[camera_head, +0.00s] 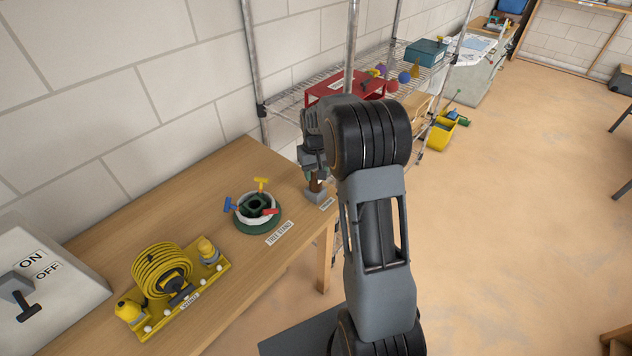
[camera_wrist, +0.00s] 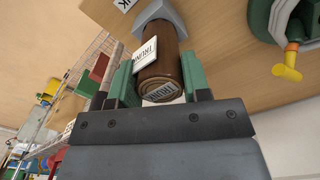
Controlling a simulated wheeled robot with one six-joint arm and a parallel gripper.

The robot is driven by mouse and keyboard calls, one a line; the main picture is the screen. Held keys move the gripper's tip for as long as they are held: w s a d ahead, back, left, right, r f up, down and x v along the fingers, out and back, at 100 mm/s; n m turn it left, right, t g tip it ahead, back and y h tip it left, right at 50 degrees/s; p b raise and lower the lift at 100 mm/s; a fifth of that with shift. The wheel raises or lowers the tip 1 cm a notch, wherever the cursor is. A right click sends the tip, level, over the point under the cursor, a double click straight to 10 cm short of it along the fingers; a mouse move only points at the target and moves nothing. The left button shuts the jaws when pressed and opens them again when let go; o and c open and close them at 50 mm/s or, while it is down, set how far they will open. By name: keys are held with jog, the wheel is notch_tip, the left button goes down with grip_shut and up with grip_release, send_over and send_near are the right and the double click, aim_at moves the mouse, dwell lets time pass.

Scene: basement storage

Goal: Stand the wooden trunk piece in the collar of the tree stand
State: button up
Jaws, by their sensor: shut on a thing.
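The brown wooden trunk piece (camera_head: 315,186) stands in a grey block holder (camera_head: 315,196) near the table's right end. My gripper (camera_head: 313,174) is shut on it from above; the arm hides part of the grip in the head view. In the wrist view the trunk piece (camera_wrist: 163,48) is between the green fingers of my gripper (camera_wrist: 158,80), its far end at the grey holder (camera_wrist: 162,14). The green and white tree stand (camera_head: 258,224) is on the table, left of the gripper. Its dark collar (camera_head: 257,204) looks empty, with blue, yellow and red handles around it.
A yellow rack (camera_head: 180,300) with a coiled yellow cord (camera_head: 160,268) lies at the table's left front. A switch box (camera_head: 50,290) is at far left.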

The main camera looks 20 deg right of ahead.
jog(key=shift+r+p, duration=0.45)
jog(key=shift+r, duration=0.2)
jog(key=shift+r+p, duration=1.75)
jog(key=shift+r, duration=0.65)
